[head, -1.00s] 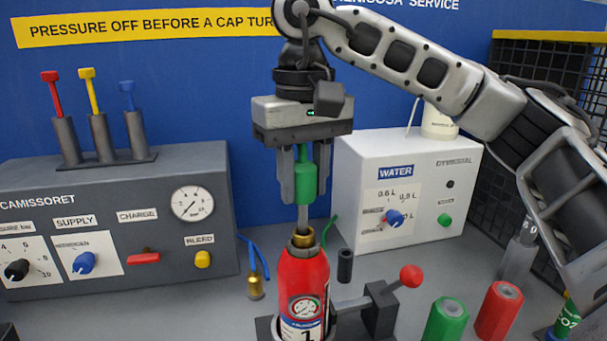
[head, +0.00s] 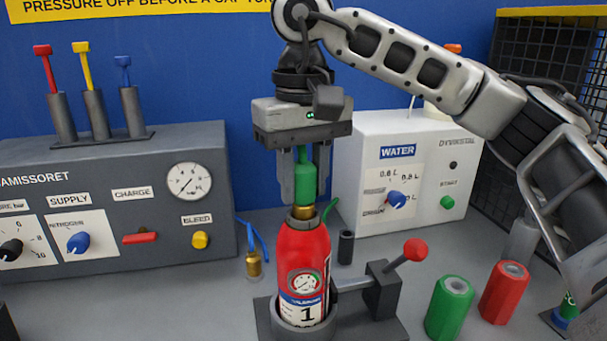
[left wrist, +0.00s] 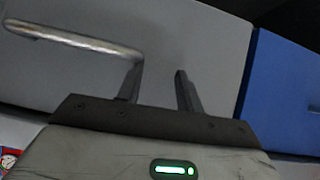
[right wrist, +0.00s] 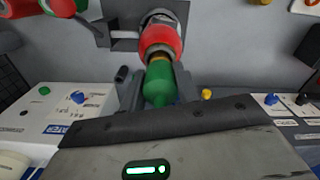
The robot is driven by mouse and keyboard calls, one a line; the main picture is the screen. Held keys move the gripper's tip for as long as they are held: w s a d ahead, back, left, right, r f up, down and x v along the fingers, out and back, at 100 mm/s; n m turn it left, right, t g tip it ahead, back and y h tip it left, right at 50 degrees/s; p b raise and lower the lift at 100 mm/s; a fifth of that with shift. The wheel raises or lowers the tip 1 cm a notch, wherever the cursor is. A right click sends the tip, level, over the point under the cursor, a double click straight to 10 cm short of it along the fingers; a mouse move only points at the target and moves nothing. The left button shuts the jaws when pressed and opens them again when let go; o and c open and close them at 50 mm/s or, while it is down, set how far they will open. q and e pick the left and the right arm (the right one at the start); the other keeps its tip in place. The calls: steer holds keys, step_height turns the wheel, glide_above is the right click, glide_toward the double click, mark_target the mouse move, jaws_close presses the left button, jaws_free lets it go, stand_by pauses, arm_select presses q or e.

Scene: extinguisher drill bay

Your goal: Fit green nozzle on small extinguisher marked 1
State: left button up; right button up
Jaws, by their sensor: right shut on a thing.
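The small red extinguisher marked 1 (head: 303,250) stands upright in a dark holder (head: 300,333) on the bench. The green nozzle (head: 304,186) is upright, with its lower end at the brass neck (head: 302,213) of that extinguisher. No gap shows between them; whether it is fully seated I cannot tell. My right gripper (head: 304,198) points down and is shut on the nozzle, also seen in the right wrist view (right wrist: 160,85). My left gripper (left wrist: 157,85) is open and empty in the left wrist view, near a grey surface with a bar handle (left wrist: 75,38).
A clamp lever with a red knob (head: 414,249) stands right of the extinguisher. Green (head: 450,307) and red (head: 502,292) hexagonal pieces stand farther right. A grey control panel (head: 110,225) and white water box (head: 425,170) stand behind. A brass fitting (head: 253,264) lies left.

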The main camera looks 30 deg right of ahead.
steer(key=shift+f, duration=0.1)
stand_by(0.3)
steer(key=o, duration=1.1)
arm_select(q)
steer(key=r+p, duration=0.1)
steer(key=p, duration=0.1)
steer(key=r+p, duration=0.1)
steer(key=p, duration=0.2)
steer(key=shift+a+r, duration=0.15)
steer(key=shift+a, duration=0.25)
arm_select(e)
step_height(320, 180, up, 16)
arm_select(q)
steer(key=shift+s+y, duration=0.2)
steer(key=shift+y, duration=0.1)
steer(key=shift+s, duration=0.1)
arm_select(e)
steer(key=shift+f, duration=0.1)
